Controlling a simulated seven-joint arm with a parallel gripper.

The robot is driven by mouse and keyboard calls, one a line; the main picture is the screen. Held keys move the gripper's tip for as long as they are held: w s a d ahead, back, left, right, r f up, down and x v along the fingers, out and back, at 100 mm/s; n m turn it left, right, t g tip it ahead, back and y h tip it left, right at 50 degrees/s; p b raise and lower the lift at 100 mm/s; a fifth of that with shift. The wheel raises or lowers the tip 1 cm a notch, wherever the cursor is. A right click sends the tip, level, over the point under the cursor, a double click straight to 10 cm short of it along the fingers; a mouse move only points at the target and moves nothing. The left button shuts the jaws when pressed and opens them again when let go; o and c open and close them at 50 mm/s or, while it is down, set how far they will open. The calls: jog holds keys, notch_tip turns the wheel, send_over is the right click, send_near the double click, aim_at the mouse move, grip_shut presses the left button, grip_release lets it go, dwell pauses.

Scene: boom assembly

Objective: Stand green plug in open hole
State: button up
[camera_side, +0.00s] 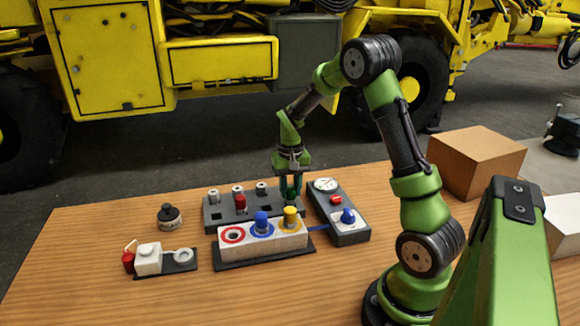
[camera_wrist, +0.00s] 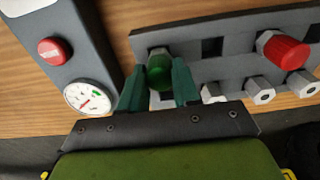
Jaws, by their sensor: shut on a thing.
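The green plug (camera_wrist: 160,70) is between the two fingers of my gripper (camera_wrist: 160,88) in the wrist view. It stands at the grey rack (camera_wrist: 231,70), and I cannot tell whether it is still seated there. In the side view my gripper (camera_side: 290,184) points down at the right end of the rack, with the green plug (camera_side: 291,193) partly hidden by the fingers. The white block (camera_side: 262,243) in front has a red-ringed open hole (camera_side: 232,236) at its left. A blue plug (camera_side: 262,224) and a yellow plug (camera_side: 290,217) stand in its other two holes.
A red plug (camera_side: 239,197) stands in the rack among several metal fittings. A grey box with a gauge (camera_side: 326,184), red button and blue knob is at the right. A small white pump-like device (camera_side: 148,259) and a dark-lidded jar (camera_side: 169,216) are at the left. The front table is clear.

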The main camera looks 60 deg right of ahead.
jog(key=shift+r, duration=3.1)
jog(key=w+a+n, duration=0.2)
jog(key=a+n, duration=0.1)
jog(key=a, duration=0.7)
jog(key=w+a+n, duration=0.2)
jog(key=a+n, duration=0.1)
jog(key=a, duration=0.7)
jog(key=shift+a+r, duration=0.2)
jog(key=shift+a, duration=0.2)
jog(key=shift+f, duration=1.1)
jog(key=shift+f, duration=0.5)
jog(key=o, duration=1.1)
